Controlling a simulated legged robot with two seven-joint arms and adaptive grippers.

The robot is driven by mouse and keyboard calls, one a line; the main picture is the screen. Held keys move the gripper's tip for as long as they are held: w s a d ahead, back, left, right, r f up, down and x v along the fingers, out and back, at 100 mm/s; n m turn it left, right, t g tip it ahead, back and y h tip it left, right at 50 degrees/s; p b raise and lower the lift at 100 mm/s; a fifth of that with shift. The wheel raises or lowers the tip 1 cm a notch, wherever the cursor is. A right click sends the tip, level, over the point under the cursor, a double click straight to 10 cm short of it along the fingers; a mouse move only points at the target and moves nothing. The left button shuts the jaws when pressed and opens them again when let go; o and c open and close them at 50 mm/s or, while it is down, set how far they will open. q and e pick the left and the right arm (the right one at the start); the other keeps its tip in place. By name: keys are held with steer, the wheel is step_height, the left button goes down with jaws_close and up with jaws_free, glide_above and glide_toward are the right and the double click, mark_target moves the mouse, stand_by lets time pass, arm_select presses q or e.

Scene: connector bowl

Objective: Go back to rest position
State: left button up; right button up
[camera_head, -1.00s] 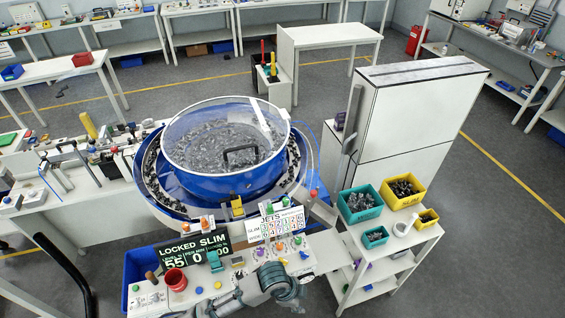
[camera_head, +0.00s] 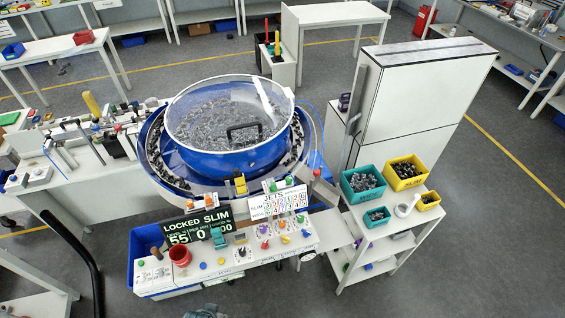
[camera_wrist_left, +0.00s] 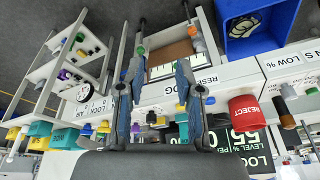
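My left gripper (camera_wrist_left: 161,62) shows in the left wrist view. Its two blue-grey fingers stand apart with nothing between them, so it is open and empty. Behind the fingers are the panel's buttons and labels, with the red REJECT cup (camera_wrist_left: 246,111) to the right. In the head view only a small grey-green piece of my arm shows at the bottom edge, and the left gripper cannot be made out there. My right gripper is in neither view.
The blue bowl feeder (camera_head: 228,175) with its clear cover stands behind the button panel (camera_head: 212,267). A trolley (camera_head: 385,245) with teal and yellow bins and a white cabinet (camera_head: 420,95) stand right. A black curved rail (camera_head: 88,262) rises at lower left.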

arm_select(q)
steer(key=s+f+g+b, duration=0.1)
steer(key=s+f+b, duration=0.1)
steer(key=f, duration=1.4)
steer(key=s+f+b, duration=0.2)
steer(key=f+b, duration=0.1)
steer(key=f, duration=1.3)
steer(key=s+a+f+g+b, duration=0.1)
steer(key=s+a+f+b, duration=0.2)
steer(key=s+f, duration=1.2)
steer(key=shift+s+f, duration=0.3)
steer(key=shift+s, duration=0.3)
